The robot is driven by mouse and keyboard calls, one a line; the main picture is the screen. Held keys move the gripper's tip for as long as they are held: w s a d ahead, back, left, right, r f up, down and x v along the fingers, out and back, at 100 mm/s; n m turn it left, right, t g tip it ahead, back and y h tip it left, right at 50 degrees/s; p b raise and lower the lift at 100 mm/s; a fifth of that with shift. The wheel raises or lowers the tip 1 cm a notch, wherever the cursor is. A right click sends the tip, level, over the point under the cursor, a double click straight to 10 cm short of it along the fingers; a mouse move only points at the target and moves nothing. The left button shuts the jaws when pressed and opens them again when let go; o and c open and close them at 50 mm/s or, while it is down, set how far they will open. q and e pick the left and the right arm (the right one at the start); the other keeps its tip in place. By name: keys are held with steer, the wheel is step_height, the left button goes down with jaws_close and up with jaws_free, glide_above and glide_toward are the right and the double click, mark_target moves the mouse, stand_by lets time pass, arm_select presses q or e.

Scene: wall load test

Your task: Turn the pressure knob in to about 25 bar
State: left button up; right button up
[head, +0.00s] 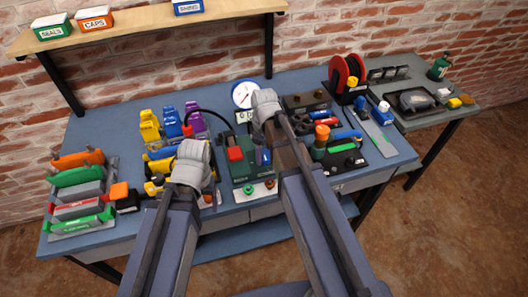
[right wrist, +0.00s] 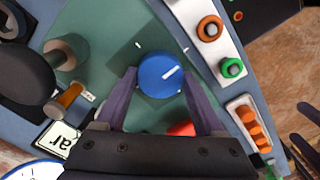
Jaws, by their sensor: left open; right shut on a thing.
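The blue pressure knob (right wrist: 160,75) with a white pointer line sits on a green panel (right wrist: 95,30) in the right wrist view. My right gripper (right wrist: 160,82) has its two purple fingers on either side of the knob, shut on it. In the head view the knob (head: 263,157) shows as a small blue patch, partly hidden by my right arm. The white pressure gauge (head: 244,93) stands behind it; its reading is too small to tell. In the right wrist view, only the gauge's edge (right wrist: 30,173) shows. My left gripper (head: 205,187) is open, away from the knob, its fingers mostly hidden.
A red block (head: 235,153) tops the green unit left of the knob. Orange and green rings (right wrist: 209,28) lie on a white strip nearby. Colored clamps (head: 82,185) stand at the bench's left. Red reels (head: 346,73) and tools crowd the right. The bench's back left (head: 100,115) is clear.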

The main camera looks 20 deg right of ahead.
steer(key=c, duration=0.6)
